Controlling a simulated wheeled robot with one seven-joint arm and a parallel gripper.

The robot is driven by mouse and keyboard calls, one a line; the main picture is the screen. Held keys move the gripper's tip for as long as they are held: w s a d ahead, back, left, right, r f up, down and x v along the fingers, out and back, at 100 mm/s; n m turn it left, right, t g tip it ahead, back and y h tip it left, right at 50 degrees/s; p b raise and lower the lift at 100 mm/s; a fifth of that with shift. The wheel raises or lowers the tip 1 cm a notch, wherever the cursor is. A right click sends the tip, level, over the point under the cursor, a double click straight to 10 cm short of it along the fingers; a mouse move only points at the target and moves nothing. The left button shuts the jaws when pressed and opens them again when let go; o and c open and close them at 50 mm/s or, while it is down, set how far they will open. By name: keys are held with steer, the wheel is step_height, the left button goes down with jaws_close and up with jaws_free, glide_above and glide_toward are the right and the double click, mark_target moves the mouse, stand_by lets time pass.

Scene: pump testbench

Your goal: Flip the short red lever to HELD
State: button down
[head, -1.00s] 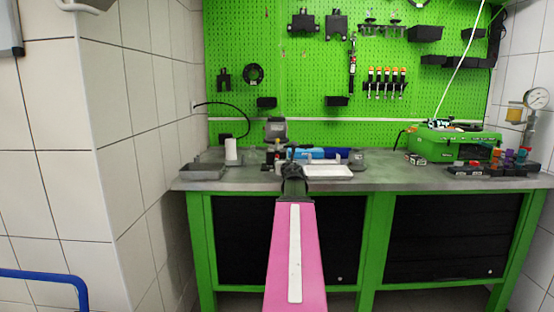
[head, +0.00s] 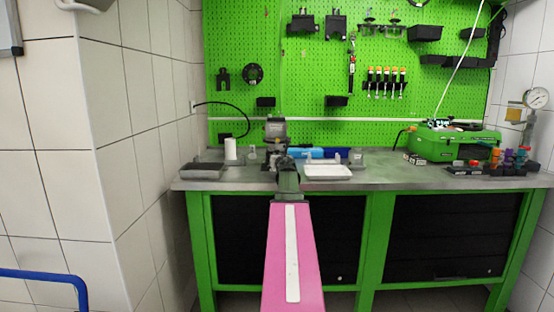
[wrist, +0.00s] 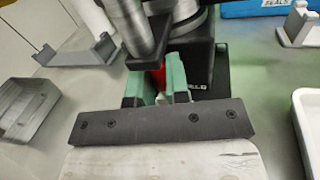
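The short red lever (wrist: 158,78) shows in the wrist view as a small red piece between the two green fingertips of my gripper (wrist: 160,90). The fingers stand close together with the red piece filling the narrow gap, so my gripper looks shut on it. Most of the lever is hidden by the fingers and by a grey metal cylinder with a dark bracket (wrist: 147,40). White letters of the HELD label (wrist: 195,85) show just right of the fingers, partly cut off. In the head view the grey device (head: 275,132) stands on the bench behind my gripper, which is hidden by my wrist.
A grey tray (wrist: 25,110) lies at left and a white tray (wrist: 307,118) at right in the wrist view. A blue bin (wrist: 262,6) and a grey stand (wrist: 298,25) are behind. On the bench (head: 400,180), a green case (head: 455,143) stands far right.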

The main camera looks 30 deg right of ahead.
steer(key=shift+s+d, duration=0.1)
steer(key=shift+s+d+f+m+t+h, duration=0.15)
steer(key=shift+d+m, duration=0.1)
steer(key=shift+m, duration=0.7)
steer(key=shift+s+d+f+m+t+h, duration=0.15)
steer(key=shift+d+m+t+h, duration=0.1)
steer(key=shift+m, duration=0.75)
steer(key=shift+s+d+f+m+t+h, duration=0.15)
steer(key=shift+d+m, duration=0.1)
steer(key=shift+m, duration=0.7)
steer(key=shift+r, duration=0.1)
steer(key=c, duration=1.1)
jaws_free()
steer(key=shift+s, duration=0.1)
steer(key=v, duration=1)
steer(key=shift+s+a, duration=0.1)
steer(key=shift+s, duration=0.2)
